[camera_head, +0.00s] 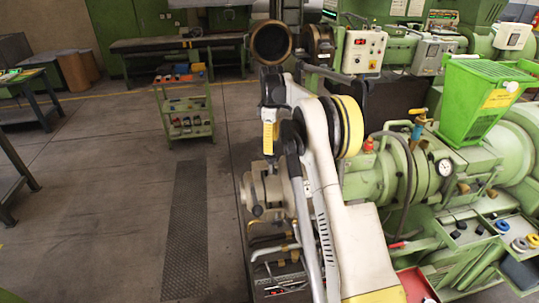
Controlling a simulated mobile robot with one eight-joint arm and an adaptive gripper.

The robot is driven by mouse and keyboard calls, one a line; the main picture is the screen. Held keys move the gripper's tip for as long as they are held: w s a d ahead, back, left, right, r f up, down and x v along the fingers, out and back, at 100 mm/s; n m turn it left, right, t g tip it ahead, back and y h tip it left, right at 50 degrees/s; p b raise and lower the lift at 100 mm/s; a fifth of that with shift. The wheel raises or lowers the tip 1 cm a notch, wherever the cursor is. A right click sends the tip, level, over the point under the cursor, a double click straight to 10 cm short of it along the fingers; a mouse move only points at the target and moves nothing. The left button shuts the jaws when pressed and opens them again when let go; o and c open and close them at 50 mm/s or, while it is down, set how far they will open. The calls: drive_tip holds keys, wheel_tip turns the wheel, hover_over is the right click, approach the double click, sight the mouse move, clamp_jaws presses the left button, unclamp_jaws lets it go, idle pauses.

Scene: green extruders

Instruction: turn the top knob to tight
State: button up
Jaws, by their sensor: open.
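My white arm rises from the bottom right to an elbow with a yellow band, then to a dark wrist at upper centre. My gripper (269,148) seems to be the dark and yellow end hanging below that wrist. Its fingers are small and partly blurred into the background; it is open, with nothing seen in it. Just below it is a grey metal machine head (262,190) with round parts, partly hidden by my arm. On the green extruder (375,182) at right stands a yellow-handled valve (418,118). I cannot tell which part is the top knob.
A green hopper (477,100) stands above the extruder, with a pressure gauge (445,167) below it. A tray of small parts (480,228) is at right. A green cart (186,118) stands at left.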

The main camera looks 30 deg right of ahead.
sight(271, 156)
wheel_tip(271, 156, down, 6)
drive_tip(key=shift+r, duration=0.15)
drive_tip(key=c, duration=1.2)
